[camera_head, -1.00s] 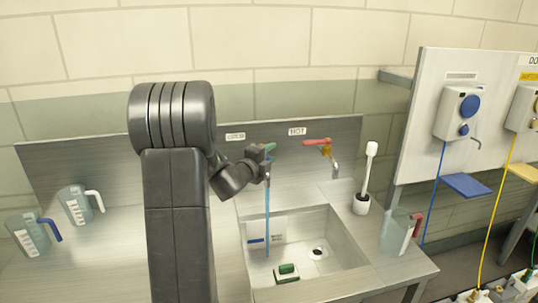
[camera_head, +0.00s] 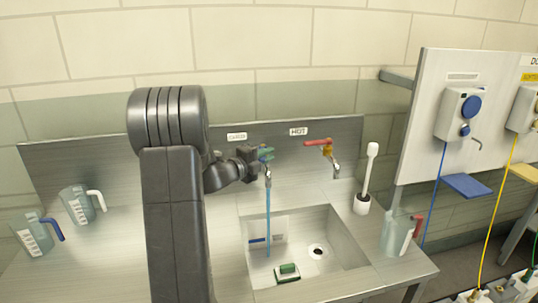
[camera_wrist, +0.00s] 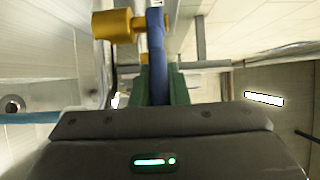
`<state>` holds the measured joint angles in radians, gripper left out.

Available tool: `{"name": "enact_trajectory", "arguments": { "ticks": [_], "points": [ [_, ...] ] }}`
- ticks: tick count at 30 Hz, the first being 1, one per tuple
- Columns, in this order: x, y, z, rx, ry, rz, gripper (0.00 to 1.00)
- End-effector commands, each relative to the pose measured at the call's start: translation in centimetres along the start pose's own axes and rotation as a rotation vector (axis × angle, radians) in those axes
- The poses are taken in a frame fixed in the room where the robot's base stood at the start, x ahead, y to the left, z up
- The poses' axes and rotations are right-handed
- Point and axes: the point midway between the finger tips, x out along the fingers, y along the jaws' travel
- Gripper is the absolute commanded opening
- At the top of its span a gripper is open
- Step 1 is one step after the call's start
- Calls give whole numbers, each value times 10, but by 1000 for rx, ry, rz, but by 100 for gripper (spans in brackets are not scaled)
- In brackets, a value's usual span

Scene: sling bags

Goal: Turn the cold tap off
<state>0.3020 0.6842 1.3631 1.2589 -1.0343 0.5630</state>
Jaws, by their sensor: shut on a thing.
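The cold tap (camera_head: 268,177) is at the back left of the sink, largely hidden by my gripper. A thin blue stream of water (camera_head: 268,222) runs from its spout into the basin. In the wrist view, the tap's blue lever (camera_wrist: 155,35) stands between my green fingers, with its brass body (camera_wrist: 112,24) at the upper left. My gripper (camera_head: 266,153) reaches the tap from the left and is shut on the lever. The fingers also show in the wrist view (camera_wrist: 158,88).
The hot tap (camera_head: 325,148) with a red lever is to the right. A white brush (camera_head: 367,172) stands in a holder, and a jug (camera_head: 397,234) is on the right rim. A green brush (camera_head: 288,270) lies in the sink (camera_head: 345,255). Two jugs (camera_head: 82,205) stand at left.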

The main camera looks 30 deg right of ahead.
Motion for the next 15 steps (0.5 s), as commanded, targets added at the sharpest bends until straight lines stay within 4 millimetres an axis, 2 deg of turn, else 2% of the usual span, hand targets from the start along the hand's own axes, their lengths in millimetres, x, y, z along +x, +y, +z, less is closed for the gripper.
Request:
{"name": "enact_trajectory", "arguments": {
  "ticks": [15],
  "points": [
    [-15, 3, 15, 0, 345, 2, 0]
  ]
}}
